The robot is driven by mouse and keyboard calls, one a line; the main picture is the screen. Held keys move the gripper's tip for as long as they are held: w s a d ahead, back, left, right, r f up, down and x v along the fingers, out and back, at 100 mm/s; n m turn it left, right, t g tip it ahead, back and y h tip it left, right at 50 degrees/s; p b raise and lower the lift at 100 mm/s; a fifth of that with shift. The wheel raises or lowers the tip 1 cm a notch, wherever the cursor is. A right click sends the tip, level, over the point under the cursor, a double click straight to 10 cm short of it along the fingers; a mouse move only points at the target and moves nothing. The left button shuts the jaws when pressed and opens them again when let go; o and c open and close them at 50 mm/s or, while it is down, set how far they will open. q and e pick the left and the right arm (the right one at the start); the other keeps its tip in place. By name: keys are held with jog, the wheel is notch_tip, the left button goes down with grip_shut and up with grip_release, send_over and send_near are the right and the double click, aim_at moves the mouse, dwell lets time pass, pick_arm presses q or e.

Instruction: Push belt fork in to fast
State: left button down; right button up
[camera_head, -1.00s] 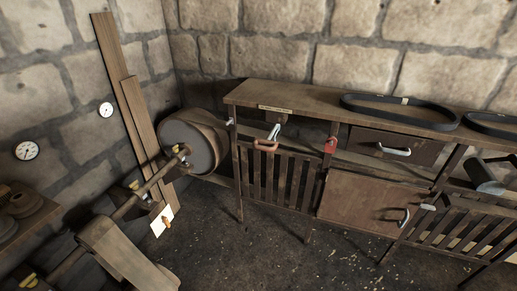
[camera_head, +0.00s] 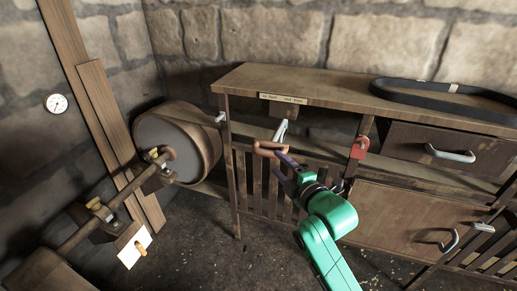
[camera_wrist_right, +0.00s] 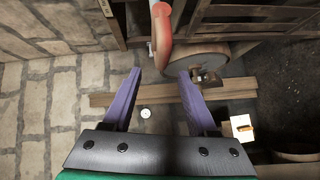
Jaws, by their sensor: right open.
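The likely belt fork handle (camera_head: 264,146) is a copper-orange bar at the front of the wooden bench, below a small label plate (camera_head: 284,98). A pale grey lever (camera_head: 281,131) stands just behind it. My right gripper (camera_head: 283,161) has purple fingers and a green wrist, and is right beside the handle in the head view. In the right wrist view, the open fingers (camera_wrist_right: 159,73) are empty and the orange-red handle (camera_wrist_right: 161,18) lies just ahead, between their lines. I cannot tell whether they touch. My left gripper is not in view.
The bench (camera_head: 330,82) carries a black belt (camera_head: 440,100). A red padlock-like piece (camera_head: 359,148) hangs on its front, beside a drawer (camera_head: 448,150). A wooden drum (camera_head: 180,145) on a shaft stands left. Planks lean on the stone wall. The floor at front centre is clear.

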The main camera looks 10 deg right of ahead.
aim_at(262, 150)
jog(key=x, duration=0.5)
jog(key=shift+w+f, duration=0.1)
jog(key=shift+w, duration=0.2)
jog(key=x, duration=0.5)
jog(key=shift+f, duration=0.2)
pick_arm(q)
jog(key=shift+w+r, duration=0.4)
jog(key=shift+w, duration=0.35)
pick_arm(e)
jog(key=shift+w+f, duration=0.1)
jog(key=shift+w, duration=0.3)
jog(key=shift+c, duration=0.3)
grip_shut()
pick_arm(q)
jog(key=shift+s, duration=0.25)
pick_arm(e)
jog(key=shift+a+f, duration=0.1)
jog(key=shift+f, duration=0.05)
